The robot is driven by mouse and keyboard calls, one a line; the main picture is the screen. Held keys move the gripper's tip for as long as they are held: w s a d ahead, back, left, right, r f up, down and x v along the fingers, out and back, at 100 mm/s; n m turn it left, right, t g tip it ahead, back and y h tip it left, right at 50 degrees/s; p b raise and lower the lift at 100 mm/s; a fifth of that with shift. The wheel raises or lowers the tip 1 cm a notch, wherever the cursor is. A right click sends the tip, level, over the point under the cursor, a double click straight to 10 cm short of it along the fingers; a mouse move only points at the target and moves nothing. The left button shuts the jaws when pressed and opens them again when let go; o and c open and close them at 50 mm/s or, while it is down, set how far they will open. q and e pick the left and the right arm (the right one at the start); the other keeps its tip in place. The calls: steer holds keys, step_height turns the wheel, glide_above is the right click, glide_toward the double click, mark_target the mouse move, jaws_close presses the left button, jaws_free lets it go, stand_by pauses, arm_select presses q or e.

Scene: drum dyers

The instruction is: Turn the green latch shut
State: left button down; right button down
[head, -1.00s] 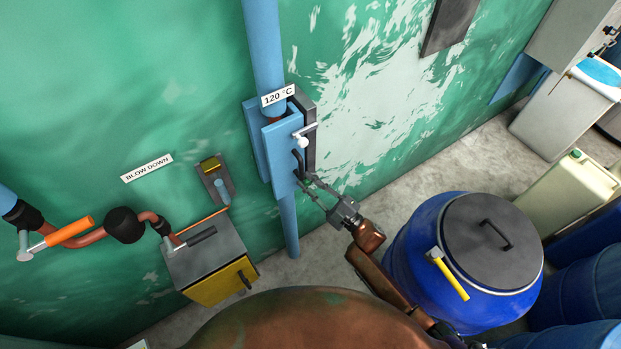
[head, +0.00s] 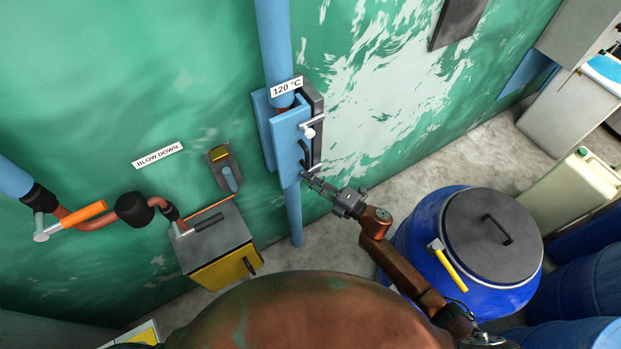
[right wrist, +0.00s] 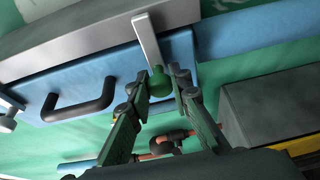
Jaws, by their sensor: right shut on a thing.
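The green latch (right wrist: 160,84) shows in the right wrist view as a rounded green knob with a flat silver lever (right wrist: 147,40) reaching up from it to the edge of the blue door (right wrist: 105,75). My right gripper (right wrist: 168,78) has its two fingers on either side of the green knob and is shut on it. In the head view my right gripper (head: 310,179) is at the lower right corner of the blue door (head: 290,143), where the latch is mostly hidden. My left gripper is not in view.
A second latch with a pale lever (head: 311,127) sits higher on the door, beside a black handle (head: 304,153). A grey box with a yellow front (head: 222,255) is on the left. A blue drum (head: 430,225) stands close to my right arm.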

steer(key=shift+f, duration=0.1)
stand_by(0.4)
steer(key=c, duration=1.8)
jaws_free()
steer(key=shift+o, duration=0.2)
steer(key=v, duration=1.2)
steer(key=shift+w, duration=0.1)
